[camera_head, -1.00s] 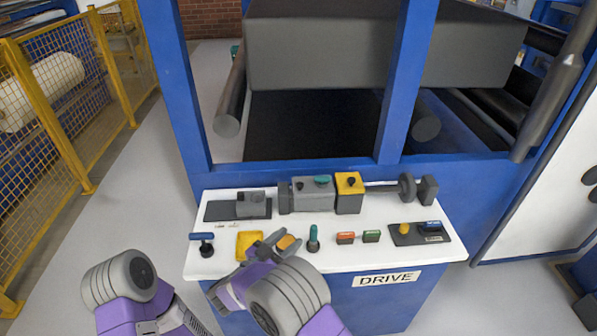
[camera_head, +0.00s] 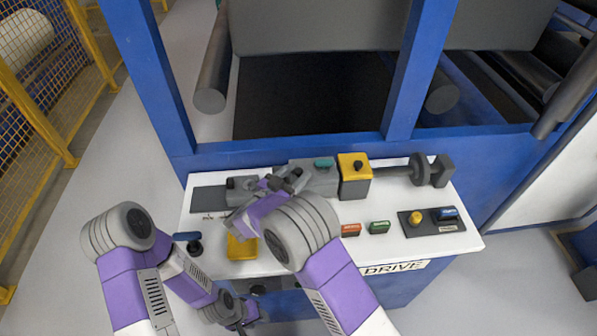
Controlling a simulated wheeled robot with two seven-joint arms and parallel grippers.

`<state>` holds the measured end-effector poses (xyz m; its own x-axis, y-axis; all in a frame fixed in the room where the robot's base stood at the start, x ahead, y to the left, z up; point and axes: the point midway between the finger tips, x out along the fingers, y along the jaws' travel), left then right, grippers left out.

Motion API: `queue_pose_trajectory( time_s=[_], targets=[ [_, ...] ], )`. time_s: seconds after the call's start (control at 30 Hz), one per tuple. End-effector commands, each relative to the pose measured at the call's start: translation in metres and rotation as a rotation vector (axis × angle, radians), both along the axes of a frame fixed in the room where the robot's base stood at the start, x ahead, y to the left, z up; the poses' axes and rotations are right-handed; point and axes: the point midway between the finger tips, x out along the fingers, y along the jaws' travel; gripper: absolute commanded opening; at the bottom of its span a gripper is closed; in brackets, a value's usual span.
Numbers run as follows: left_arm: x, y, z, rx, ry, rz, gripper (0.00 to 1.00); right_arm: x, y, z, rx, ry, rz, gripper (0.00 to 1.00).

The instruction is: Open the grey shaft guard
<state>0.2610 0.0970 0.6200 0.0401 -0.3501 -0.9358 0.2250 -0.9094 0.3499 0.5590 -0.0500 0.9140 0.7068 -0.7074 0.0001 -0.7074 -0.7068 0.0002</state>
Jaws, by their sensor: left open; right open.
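A grey box-shaped cover (camera_head: 318,181) with a teal piece on top sits at the back of the white drive panel, between a small grey unit (camera_head: 240,190) and a yellow box (camera_head: 355,167) with a black knob. I take this cover for the grey shaft guard. It looks closed, and its lower left is partly hidden by my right gripper. My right gripper (camera_head: 284,182) is open, over the panel at the cover's front left; I cannot tell whether it touches. My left gripper (camera_head: 240,314) is open and low, in front of the console below the panel edge.
On the panel are a yellow tray (camera_head: 241,249), a blue-handled lever (camera_head: 188,242), a red button (camera_head: 350,230), a green button (camera_head: 379,227) and a dark plate (camera_head: 431,223). A bare shaft (camera_head: 391,171) runs right to a disc. Blue frame posts (camera_head: 418,70) rise behind.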

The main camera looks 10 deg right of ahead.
Motion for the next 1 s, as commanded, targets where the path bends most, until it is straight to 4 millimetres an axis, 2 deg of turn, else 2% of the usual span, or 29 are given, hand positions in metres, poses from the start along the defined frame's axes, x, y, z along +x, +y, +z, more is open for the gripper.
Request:
queue_pose_trajectory(
  time_s=[0.13, 0.43, 0.77, 1.0],
  targets=[
    [0.0003, 0.0000, -0.0028, 0.000, -0.001, 0.000, 0.43, 0.0082, -0.0088, -0.0004, 0.001, -0.001, -0.001, 0.49],
    [0.0004, 0.0000, -0.0025, 0.000, -0.001, 0.000, 0.43, 0.0101, -0.0103, 0.0002, 0.000, 0.000, 0.000, 0.49],
    [0.0004, 0.0000, -0.0026, 0.000, -0.001, 0.000, 0.43, 0.0099, -0.0100, 0.0001, 0.000, 0.000, 0.000, 0.00],
    [0.0003, -0.0001, -0.0024, 0.000, -0.001, 0.000, 0.43, 0.0098, -0.0102, 0.0000, 0.000, 0.001, 0.000, 0.00]
  ],
)
